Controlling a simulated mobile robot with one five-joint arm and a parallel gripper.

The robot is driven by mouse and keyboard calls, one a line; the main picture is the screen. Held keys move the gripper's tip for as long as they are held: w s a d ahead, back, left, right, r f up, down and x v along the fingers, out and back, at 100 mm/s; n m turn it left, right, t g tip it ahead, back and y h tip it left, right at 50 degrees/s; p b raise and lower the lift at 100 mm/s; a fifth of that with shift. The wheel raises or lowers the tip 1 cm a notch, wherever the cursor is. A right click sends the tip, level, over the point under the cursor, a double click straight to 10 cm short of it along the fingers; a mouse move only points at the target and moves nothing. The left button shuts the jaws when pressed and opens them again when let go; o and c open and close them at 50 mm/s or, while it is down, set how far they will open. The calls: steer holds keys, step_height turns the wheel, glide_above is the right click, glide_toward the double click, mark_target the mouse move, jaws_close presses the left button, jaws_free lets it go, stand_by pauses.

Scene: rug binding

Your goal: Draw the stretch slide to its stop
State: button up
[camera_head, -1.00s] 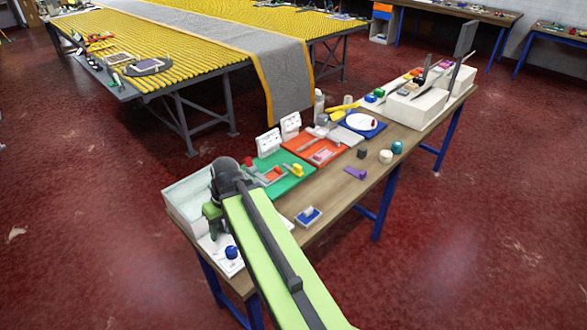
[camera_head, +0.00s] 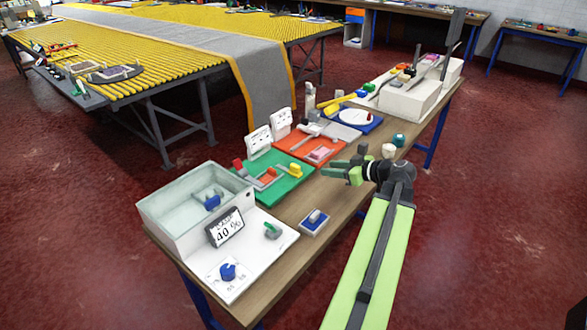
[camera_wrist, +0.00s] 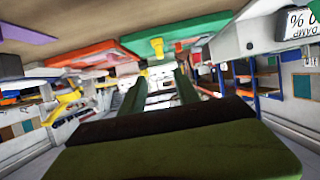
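The green board (camera_head: 283,192) lies on the bench. It carries a grey rail (camera_head: 266,182) with red blocks and a yellow knob (camera_head: 295,170). This looks like the stretch slide, but no label confirms it. The yellow knob also shows in the wrist view (camera_wrist: 157,47), upside down, just beyond the fingers. My gripper (camera_head: 335,174) is right of the green board, above the bench, pointing left. Its two green fingers stand apart in the wrist view (camera_wrist: 158,92), with nothing visibly held between them. The gripper is apart from the knob in the head view.
An orange board (camera_head: 300,142) lies behind the green one. White sockets (camera_head: 259,140) stand behind the boards.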

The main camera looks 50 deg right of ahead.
mark_target(297, 166)
steer(key=b+x, duration=0.6)
steer(key=x, duration=1.1)
steer(key=shift+f, duration=0.15)
steer(key=shift+c, duration=0.5)
jaws_close()
